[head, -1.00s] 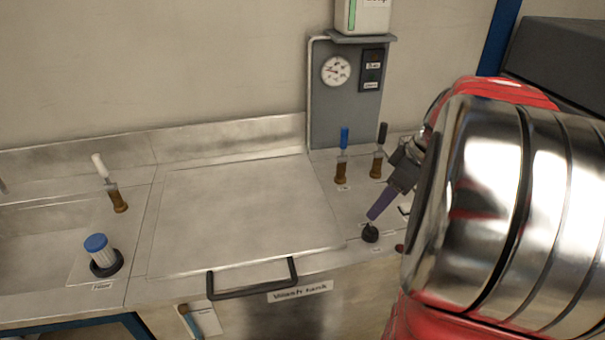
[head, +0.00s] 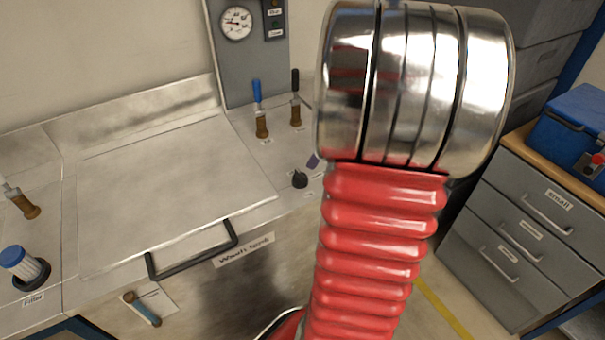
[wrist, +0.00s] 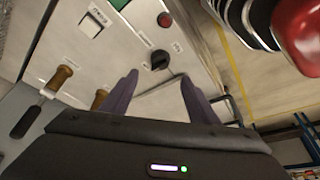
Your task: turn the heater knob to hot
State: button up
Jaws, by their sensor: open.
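A black round knob (head: 299,179) sits on the steel counter to the right of the wash tank lid; its labels are too small to read. In the wrist view the knob (wrist: 159,61) lies just beyond my fingertips, roughly between them, with a dark pointer ridge on it. My gripper (wrist: 158,78) is open, its two purple fingers apart with nothing between them. In the head view only a purple fingertip (head: 314,160) shows, just right of the knob; my arm hides the rest. I cannot tell whether a finger touches the knob.
Blue-handled (head: 258,110) and black-handled (head: 295,100) valves stand behind the knob. The wrist view shows a red button (wrist: 164,19) and a white switch (wrist: 90,25) nearby. The wash tank lid (head: 170,180) has a handle (head: 192,250). Grey drawers (head: 520,230) stand right.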

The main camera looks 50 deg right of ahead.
aim_at(302, 174)
jog(key=x, duration=1.1)
jog(key=shift+c, duration=0.5)
jog(key=c, duration=0.9)
